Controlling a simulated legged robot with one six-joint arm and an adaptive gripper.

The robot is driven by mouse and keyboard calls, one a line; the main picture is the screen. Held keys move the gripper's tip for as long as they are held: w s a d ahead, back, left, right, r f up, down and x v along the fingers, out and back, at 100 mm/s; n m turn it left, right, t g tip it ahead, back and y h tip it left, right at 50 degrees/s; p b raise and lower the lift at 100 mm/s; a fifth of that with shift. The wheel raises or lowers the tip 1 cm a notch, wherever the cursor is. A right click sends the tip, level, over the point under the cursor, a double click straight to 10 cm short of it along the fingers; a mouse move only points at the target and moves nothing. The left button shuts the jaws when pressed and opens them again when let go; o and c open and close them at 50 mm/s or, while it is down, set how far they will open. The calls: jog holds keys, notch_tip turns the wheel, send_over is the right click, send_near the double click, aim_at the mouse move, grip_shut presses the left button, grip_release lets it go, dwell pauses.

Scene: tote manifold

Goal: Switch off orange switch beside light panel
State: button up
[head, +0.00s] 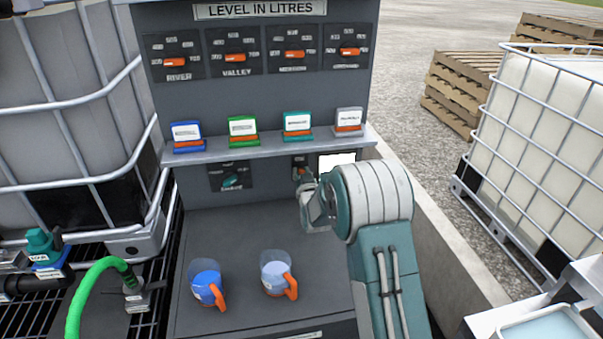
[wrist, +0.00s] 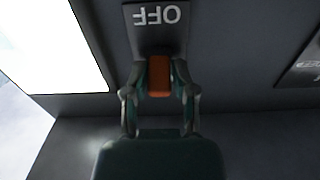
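The orange switch (wrist: 159,76) is on the dark panel under the shelf, with a plate marked OFF (wrist: 157,15) that appears upside down in the wrist view. My gripper (wrist: 160,72) has one finger on each side of the switch, with the tips close against its sides; it looks shut on the switch. The bright white light panel (wrist: 50,45) is beside the switch.
A shelf (head: 270,147) above holds several coloured label stands. A teal knob (head: 231,181) is on the panel to the left. Caged tanks flank the station.

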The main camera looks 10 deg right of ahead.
grip_shut()
jog(key=shift+f+t, duration=0.2)
jog(key=shift+t, duration=0.5)
jog(key=o, duration=0.8)
grip_release()
jog(key=shift+r, duration=0.1)
